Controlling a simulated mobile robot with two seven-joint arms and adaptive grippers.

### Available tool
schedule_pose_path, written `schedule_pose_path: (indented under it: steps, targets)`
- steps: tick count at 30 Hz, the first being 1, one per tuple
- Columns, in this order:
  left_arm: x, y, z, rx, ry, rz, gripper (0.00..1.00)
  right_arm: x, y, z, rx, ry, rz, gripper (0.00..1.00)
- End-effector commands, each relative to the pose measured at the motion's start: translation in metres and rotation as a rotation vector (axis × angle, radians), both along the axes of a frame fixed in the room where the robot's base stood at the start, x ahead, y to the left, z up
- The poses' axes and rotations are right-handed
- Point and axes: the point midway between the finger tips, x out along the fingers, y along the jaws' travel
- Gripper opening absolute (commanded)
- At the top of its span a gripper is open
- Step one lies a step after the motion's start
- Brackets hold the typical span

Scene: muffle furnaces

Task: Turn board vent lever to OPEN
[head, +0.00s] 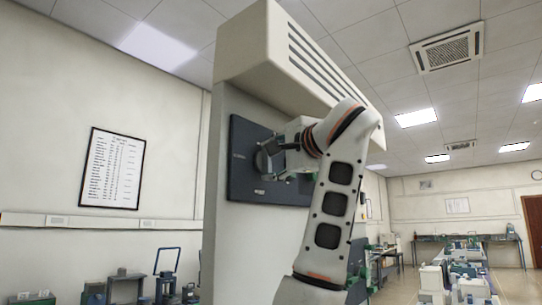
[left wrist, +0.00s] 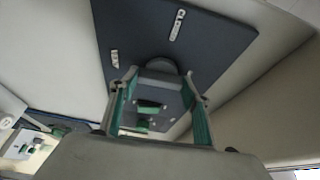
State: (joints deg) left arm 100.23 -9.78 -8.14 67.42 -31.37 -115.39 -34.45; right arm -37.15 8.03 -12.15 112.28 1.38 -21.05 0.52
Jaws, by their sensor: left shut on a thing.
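The dark blue board (head: 240,178) is mounted on the side of a tall pale cabinet. It fills the upper middle of the left wrist view (left wrist: 215,50). A dark grey lever (left wrist: 160,79) with a rounded end stands out from the board between my fingers. In the head view a round grey part of it (head: 263,161) shows beside the gripper. My left gripper (head: 278,153) is at the board, shut on the lever; its green-padded fingers flank it in the left wrist view (left wrist: 159,88). My right gripper is not in view.
A pale slatted hood (head: 300,50) juts out above the board. The cabinet's flat side (head: 225,235) surrounds the board. Small pale plates (left wrist: 178,25) sit on the board near the lever. Benches with equipment (head: 460,285) stand farther off at right.

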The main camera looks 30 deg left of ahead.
Motion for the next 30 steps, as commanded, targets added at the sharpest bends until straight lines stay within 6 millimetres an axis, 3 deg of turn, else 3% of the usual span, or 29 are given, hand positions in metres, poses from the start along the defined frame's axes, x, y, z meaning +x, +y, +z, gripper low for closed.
schedule_pose_path:
  steps: [20, 21, 22, 30]
  targets:
    - [-0.0003, 0.0005, 0.0000, 0.005, 0.063, 0.002, 0.26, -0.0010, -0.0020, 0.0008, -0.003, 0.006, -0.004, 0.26]
    - [-0.0003, 0.0005, 0.0000, 0.005, 0.063, 0.002, 0.55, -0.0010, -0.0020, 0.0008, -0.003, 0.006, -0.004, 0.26]
    - [-0.0003, 0.0005, 0.0001, 0.005, 0.063, 0.002, 0.62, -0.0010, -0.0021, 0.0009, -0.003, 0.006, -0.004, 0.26]
    - [-0.0002, 0.0003, 0.0002, 0.005, 0.061, 0.001, 0.64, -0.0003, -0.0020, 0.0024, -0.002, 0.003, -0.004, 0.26]
